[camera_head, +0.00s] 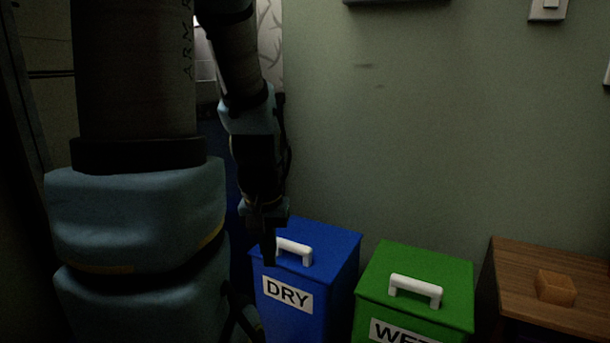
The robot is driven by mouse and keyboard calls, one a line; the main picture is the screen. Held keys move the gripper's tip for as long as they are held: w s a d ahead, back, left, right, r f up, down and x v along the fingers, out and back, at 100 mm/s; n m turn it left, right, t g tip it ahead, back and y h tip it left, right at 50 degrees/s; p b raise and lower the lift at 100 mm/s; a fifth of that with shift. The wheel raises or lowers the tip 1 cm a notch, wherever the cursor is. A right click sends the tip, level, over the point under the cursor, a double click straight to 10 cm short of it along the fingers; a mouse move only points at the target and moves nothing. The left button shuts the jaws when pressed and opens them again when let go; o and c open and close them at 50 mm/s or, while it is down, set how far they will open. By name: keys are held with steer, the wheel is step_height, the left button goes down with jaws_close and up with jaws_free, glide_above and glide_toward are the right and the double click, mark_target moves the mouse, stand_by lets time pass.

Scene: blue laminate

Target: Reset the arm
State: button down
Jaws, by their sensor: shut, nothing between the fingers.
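My arm hangs down at the left of the head view, its thick near links covering much of that side. My gripper (269,248) points down at the end of it, in front of the blue bin's lid and beside the left end of its white handle. The fingers look dark and close together, shut with nothing seen between them. I cannot tell whether the fingertips touch the lid or handle.
A blue bin (335,277) labelled DRY and a green bin (425,263) labelled WET stand against a green wall, lids closed. A wooden table (515,268) at the right holds a small orange-brown block (555,287).

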step_height(320, 180, up, 33)
steer(key=p, duration=3)
steer(key=shift+w+p, duration=0.25)
steer(key=shift+p, duration=0.1)
